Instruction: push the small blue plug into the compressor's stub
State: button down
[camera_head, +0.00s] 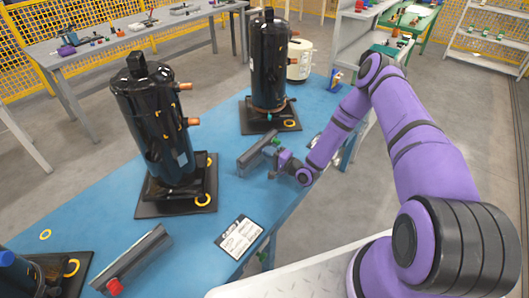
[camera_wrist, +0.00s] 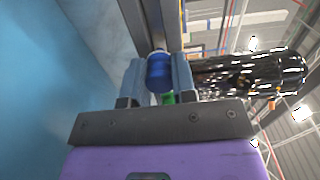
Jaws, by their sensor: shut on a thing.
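The small blue plug (camera_wrist: 159,72) is between the two fingers of my gripper (camera_wrist: 158,78) in the wrist view. The fingers are shut on it. In the head view my gripper (camera_head: 275,160) is low over the blue table, beside a grey metal holder, and the plug cannot be made out there. Two black compressors stand upright, one nearer at left (camera_head: 150,125) with copper stubs (camera_head: 191,121) on its right side, one farther back (camera_head: 269,65). A black compressor (camera_wrist: 235,75) also lies to the right in the wrist view. I cannot tell which stub fits the plug.
The grey holder (camera_head: 250,157) has a green piece (camera_head: 276,141) at its end. Another grey holder (camera_head: 133,258) with a red piece (camera_head: 115,287) lies nearer. A printed card (camera_head: 239,236) lies at the table's front edge. A third compressor is cut off at lower left. Blue table (camera_head: 100,218) is bare between.

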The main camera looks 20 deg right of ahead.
jog(key=shift+v, duration=2.5)
